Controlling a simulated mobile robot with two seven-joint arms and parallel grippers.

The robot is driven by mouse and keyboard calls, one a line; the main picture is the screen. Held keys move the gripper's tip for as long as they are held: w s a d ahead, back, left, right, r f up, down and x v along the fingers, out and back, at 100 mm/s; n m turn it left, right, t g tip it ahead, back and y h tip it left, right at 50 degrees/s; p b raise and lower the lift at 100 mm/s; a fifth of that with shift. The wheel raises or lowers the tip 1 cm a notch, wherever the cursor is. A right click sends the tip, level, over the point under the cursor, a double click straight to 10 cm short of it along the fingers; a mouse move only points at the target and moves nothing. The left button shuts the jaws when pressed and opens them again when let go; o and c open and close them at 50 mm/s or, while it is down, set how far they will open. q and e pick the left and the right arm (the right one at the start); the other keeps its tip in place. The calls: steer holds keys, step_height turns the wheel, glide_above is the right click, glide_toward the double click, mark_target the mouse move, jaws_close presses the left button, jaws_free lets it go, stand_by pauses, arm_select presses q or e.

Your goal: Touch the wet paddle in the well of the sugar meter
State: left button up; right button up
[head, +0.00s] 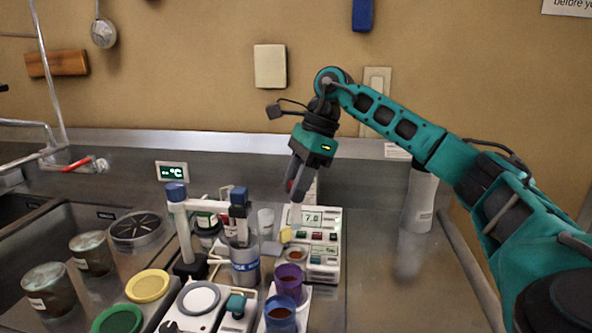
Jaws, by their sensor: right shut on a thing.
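The sugar meter (326,240) is a white box with a lit display reading about 7.0 and small coloured buttons, standing on the steel counter. My right gripper (294,190) points down above its left side and is shut on the paddle (290,216), a thin pale stick with red near the jaws. The paddle hangs nearly upright, and a yellow end shows by the meter's left edge. I cannot tell whether that end touches anything. A small round brownish spot in front of the display may be the well. My left gripper is out of view.
A purple cup (289,279) and a blue cup (280,316) with brown contents stand in front of the meter. Yellow and green lids (147,286) lie further left. The counter right of the meter is clear up to a white bottle (420,200).

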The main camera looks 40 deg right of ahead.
mark_target(295, 229)
steer(key=shift+w+f+b, duration=0.1)
steer(key=shift+f+b, duration=0.85)
steer(key=shift+f, duration=0.15)
step_height(295, 229, down, 2)
steer(key=b, duration=0.2)
steer(key=shift+f+b, duration=0.25)
steer(key=shift+b, duration=0.05)
steer(key=shift+f, duration=0.6)
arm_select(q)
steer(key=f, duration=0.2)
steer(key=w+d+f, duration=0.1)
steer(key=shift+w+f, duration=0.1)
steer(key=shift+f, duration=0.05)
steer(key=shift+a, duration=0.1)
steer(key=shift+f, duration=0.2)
arm_select(e)
steer(key=shift+f, duration=0.55)
